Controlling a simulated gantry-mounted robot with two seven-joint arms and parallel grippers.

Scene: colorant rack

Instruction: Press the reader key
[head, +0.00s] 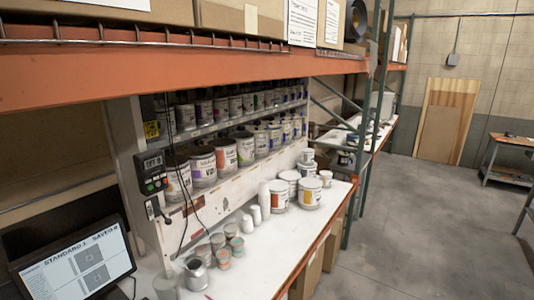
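A dark handheld-style device (152,173) with a small display and a few coloured buttons hangs at the left end of the colorant rack. It looks like the reader, but its individual keys are too small to tell apart. Another small dark device (153,209) with a cable hangs just below it. A monitor (77,258) at the lower left reads "STANDARD 1 SAVED" above two grey square patterns. Neither of my grippers is in view.
Rack shelves hold rows of paint cans (202,167). The white counter (262,262) bears small cups (223,258), white bottles (256,215) and larger cans (309,193). An orange shelf beam (180,72) crosses above. The grey floor (420,220) at right is largely clear.

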